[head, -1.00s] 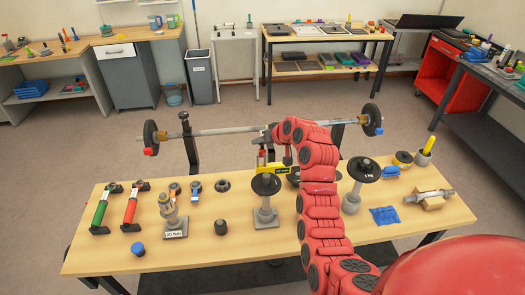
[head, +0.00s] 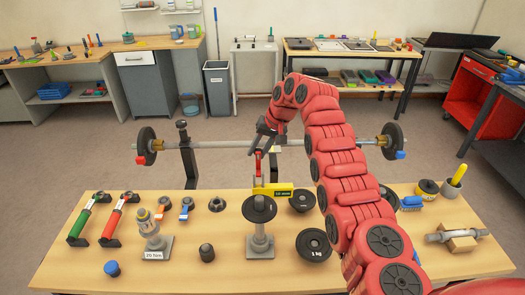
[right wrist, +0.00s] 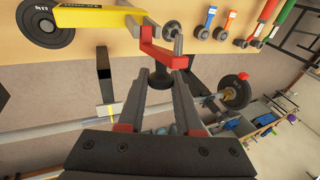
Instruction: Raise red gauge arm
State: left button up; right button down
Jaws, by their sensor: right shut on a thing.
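The yellow gauge body (head: 285,189) with a small dark label lies across the middle of the table, behind a black disc on a grey stand. Its red gauge arm (head: 258,167) stands up from the gauge's left part. My right gripper (head: 263,147) is above the gauge and shut on the upper end of the red arm. In the right wrist view the bent red arm (right wrist: 164,57) lies at my right gripper's fingertips (right wrist: 162,72), with the yellow body (right wrist: 92,20) beyond. My left gripper is in neither view.
The black disc (head: 259,208) on its stand is just in front of the gauge. More black discs (head: 313,244) lie to its right, partly behind my right arm. A barbell (head: 225,146) spans the rack behind the table. Green and red-handled tools (head: 120,218) lie at left.

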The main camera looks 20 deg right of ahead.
jog(key=shift+f, duration=0.15)
jog(key=c, duration=0.9)
grip_release()
jog(key=o, duration=0.3)
jog(key=shift+w, duration=0.1)
jog(key=p+v, duration=0.2)
jog(key=v, duration=1.5)
jog(key=shift+r+p, duration=0.2)
jog(key=shift+p, duration=0.1)
